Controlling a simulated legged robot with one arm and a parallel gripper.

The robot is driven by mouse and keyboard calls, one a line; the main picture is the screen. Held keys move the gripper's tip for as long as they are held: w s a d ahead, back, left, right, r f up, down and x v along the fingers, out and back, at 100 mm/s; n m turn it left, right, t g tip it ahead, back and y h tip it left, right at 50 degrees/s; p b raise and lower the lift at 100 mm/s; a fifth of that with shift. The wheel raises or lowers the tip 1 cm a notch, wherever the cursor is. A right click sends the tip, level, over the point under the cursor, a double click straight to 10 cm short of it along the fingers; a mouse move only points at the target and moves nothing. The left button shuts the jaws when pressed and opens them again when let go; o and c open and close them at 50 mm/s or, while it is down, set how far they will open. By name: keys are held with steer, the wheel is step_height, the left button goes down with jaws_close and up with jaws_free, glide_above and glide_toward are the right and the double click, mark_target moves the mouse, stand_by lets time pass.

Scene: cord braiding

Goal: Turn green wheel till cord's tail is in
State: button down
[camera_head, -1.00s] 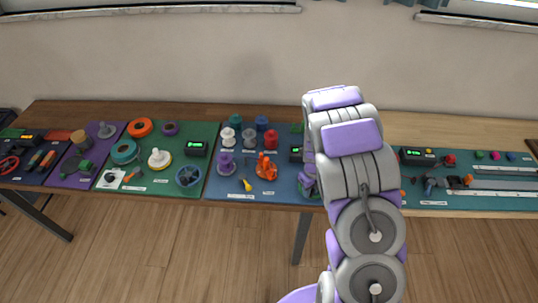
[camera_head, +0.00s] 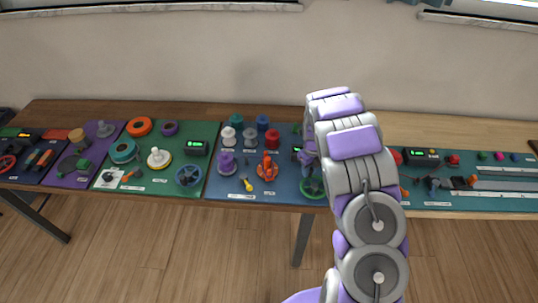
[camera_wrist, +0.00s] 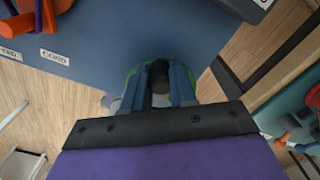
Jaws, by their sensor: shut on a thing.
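The green wheel (camera_head: 313,188) is at the front right edge of the blue mat, partly behind my arm. In the wrist view a dark knob (camera_wrist: 160,76) stands between the fingers of my gripper (camera_wrist: 159,88), with a little green rim showing around them. My gripper is shut on this knob, which appears to be the wheel's handle. In the head view an orange braiding device (camera_head: 266,167) stands left of the wheel. A small yellow-ended piece (camera_head: 249,185) lies in front of it; I cannot tell whether it is the cord's tail.
White, grey, red and purple spools stand on the blue mat (camera_head: 222,191). A dark display box with green digits (camera_head: 196,148) is on the green mat to the left. The right mat holds a second display (camera_head: 421,155) and metal rails (camera_head: 505,184). Floor is open before the table.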

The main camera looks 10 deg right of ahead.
mark_target(315, 196)
steer(key=d, duration=0.2)
steer(key=s+d, duration=0.1)
steer(key=d, duration=0.1)
steer(key=shift+s, duration=0.1)
steer(key=s, duration=0.1)
steer(key=s+d, duration=0.1)
steer(key=s, duration=0.1)
steer(key=shift+s+d+p, duration=0.25)
steer(key=shift+d+p, duration=0.1)
steer(key=shift+d, duration=0.05)
steer(key=s, duration=0.1)
steer(key=s+a, duration=0.1)
steer(key=s, duration=0.1)
steer(key=shift+s+a+p, duration=0.3)
steer(key=shift+s+p, duration=0.1)
steer(key=shift+s+a+p, duration=0.25)
steer(key=shift+s+a, duration=0.05)
steer(key=shift+a, duration=0.35)
steer(key=shift+s+a+p, duration=0.2)
steer(key=shift+s+a, duration=0.1)
steer(key=shift+a, duration=0.3)
steer(key=shift+s+a, duration=0.1)
steer(key=shift+a, duration=0.3)
steer(key=shift+a+p, duration=0.3)
steer(key=shift+a, duration=0.4)
steer(key=shift+w+f+b, duration=0.2)
steer(key=shift+w+b, duration=0.05)
steer(key=shift+b, duration=0.5)
steer(key=shift+r, duration=0.1)
